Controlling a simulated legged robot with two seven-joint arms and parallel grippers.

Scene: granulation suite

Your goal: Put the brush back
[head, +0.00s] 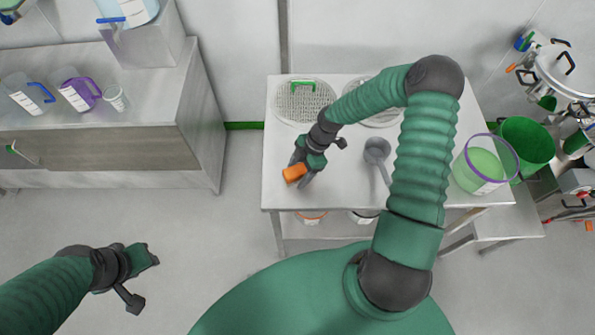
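My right gripper (300,172) is over the left front part of the metal table (336,192), its fingers pointing toward the front edge. It is shut on a small orange block-like object, which looks like the brush (294,173); the fingers hide part of it. A round mesh sieve (290,103) with a green handle (303,86) across it lies at the table's back left, behind the gripper. My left gripper (152,255) hangs over the open floor at lower left, away from the table, and appears empty; its finger gap is not clear.
A second round sieve (385,119) is partly hidden behind my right arm. A grey scoop (377,152) lies mid-table. A purple-rimmed tub (481,172) stands at the right, by a green bucket (526,143). A counter (150,105) with jugs is at left.

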